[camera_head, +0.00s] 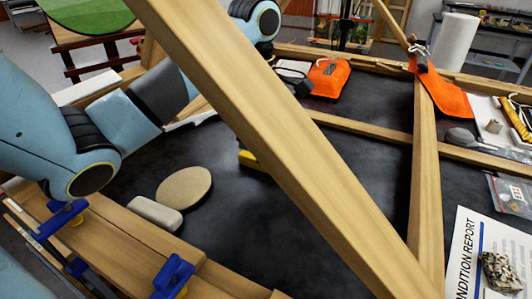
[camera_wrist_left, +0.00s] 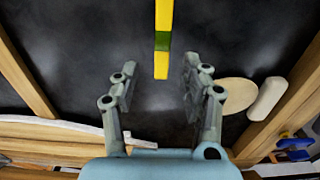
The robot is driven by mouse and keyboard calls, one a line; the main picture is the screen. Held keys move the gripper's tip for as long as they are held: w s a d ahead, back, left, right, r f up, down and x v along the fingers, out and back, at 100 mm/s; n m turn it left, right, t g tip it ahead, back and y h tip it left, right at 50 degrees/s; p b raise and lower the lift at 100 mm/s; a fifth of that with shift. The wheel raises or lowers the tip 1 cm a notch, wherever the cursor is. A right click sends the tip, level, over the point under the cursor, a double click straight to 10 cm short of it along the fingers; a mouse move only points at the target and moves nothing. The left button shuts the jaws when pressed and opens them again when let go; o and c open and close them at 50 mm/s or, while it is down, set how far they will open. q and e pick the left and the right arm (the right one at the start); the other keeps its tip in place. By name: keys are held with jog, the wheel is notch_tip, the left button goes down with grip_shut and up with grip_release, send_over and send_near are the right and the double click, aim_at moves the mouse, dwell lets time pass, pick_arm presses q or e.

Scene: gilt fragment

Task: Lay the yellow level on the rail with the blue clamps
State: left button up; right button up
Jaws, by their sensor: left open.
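The yellow level (camera_head: 247,159) is mostly hidden behind a diagonal wooden beam in the head view; only a short yellow end shows over the dark surface. In the left wrist view the level (camera_wrist_left: 163,15) runs down from the top edge, with a green band, and its near end lies in line with the gap between my fingertips. My left gripper (camera_wrist_left: 158,80) is open and empty there; in the head view it is hidden. The wooden rail (camera_head: 125,238) at lower left carries blue clamps (camera_head: 62,218), (camera_head: 173,275). A blue clamp (camera_wrist_left: 294,142) also shows at right in the wrist view.
The wooden beam (camera_head: 270,130) crosses the head view. A round beige disc (camera_head: 184,188) and a pale rounded block (camera_head: 155,215) lie near the rail. Orange items (camera_head: 327,77), (camera_head: 440,90) and a condition report (camera_head: 475,255) lie farther right.

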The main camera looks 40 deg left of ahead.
aim_at(246, 158)
pick_arm(q)
jog(key=shift+f+b, duration=0.35)
jog(key=shift+f, duration=0.15)
notch_tip(246, 158, down, 2)
jog(key=shift+s+a+f+b, duration=0.1)
jog(key=shift+s+f+b, duration=0.1)
jog(key=shift+b, duration=0.95)
jog(key=shift+f, duration=0.95)
jog(key=shift+c, duration=0.2)
grip_shut()
